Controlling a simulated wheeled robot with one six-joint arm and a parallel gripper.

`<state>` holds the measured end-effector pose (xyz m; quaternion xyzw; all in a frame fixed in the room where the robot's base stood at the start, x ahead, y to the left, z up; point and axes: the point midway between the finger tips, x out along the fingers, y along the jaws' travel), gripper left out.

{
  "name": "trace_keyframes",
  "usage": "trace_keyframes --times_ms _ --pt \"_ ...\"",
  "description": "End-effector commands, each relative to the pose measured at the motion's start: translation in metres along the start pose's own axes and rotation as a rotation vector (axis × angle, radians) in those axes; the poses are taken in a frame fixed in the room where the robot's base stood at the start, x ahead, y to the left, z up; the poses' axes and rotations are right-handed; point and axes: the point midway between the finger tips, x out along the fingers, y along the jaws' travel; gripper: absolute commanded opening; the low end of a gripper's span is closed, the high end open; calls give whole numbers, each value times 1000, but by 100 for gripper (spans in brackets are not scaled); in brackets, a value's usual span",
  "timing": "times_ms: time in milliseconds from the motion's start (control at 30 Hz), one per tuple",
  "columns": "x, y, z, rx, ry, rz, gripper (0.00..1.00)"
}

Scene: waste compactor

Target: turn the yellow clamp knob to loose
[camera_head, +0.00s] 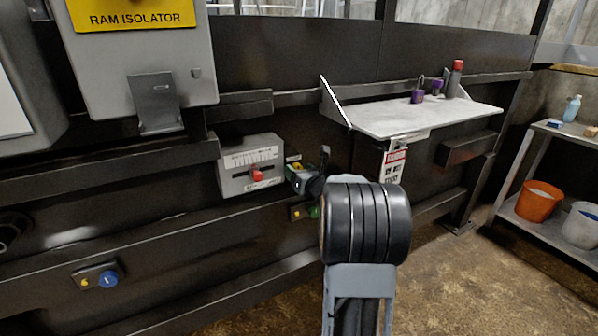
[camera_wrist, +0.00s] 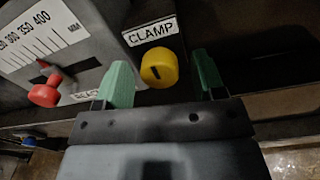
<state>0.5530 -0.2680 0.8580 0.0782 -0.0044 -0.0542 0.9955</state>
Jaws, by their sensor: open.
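The yellow clamp knob (camera_wrist: 159,68) sits below a white CLAMP label (camera_wrist: 150,32) in the wrist view. It is round with a short dark mark on its face. My gripper (camera_wrist: 162,80) is open, with its two green fingertips on either side of the knob and visible gaps between. I cannot tell how far the fingertips are from the panel in depth. In the head view my gripper (camera_head: 297,176) reaches the panel just right of the grey scale box, and my arm hides much of that spot.
A grey scale box (camera_head: 236,182) with a red knob (camera_head: 257,174) is left of my gripper; the red knob also shows in the wrist view (camera_wrist: 45,93). A shelf (camera_head: 400,118) with purple padlocks juts out at upper right. A blue knob (camera_head: 108,279) is lower left.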

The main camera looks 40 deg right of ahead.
Motion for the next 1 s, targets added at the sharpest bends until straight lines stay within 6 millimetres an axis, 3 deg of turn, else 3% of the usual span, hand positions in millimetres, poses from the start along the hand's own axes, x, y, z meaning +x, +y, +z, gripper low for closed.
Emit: trace_keyframes --times_ms 333,833,1000 --pt "3 0 0 1 1 0 63" --pt "3 0 0 1 0 0 16" --pt "3 0 -1 7 0 0 14"
